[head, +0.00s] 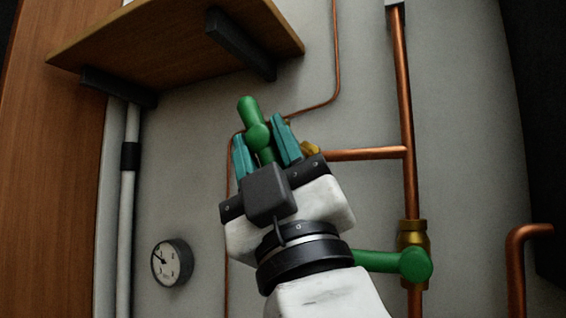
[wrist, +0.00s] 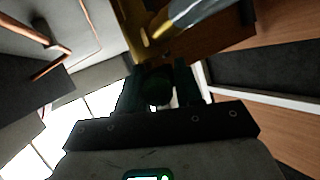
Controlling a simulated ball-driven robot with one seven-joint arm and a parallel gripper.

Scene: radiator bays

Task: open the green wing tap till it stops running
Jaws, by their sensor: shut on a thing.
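The green wing tap (head: 247,106) has a rounded bar handle with a round hub, tilted up and slightly left in the head view. My gripper (head: 258,130) is shut on the handle, with one teal finger on each side of it. In the wrist view the green handle (wrist: 157,90) shows dark between the fingers. The brass body (head: 311,149) shows just right of the fingers and joins a copper branch pipe. Part of the tap is hidden behind my gripper.
A second green handle (head: 415,264) sits on a brass valve (head: 413,232) on the vertical copper pipe (head: 404,90). A round gauge (head: 171,262) is at lower left. A wooden shelf (head: 170,45) on dark brackets overhangs from above. A white pipe (head: 130,190) runs down at left.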

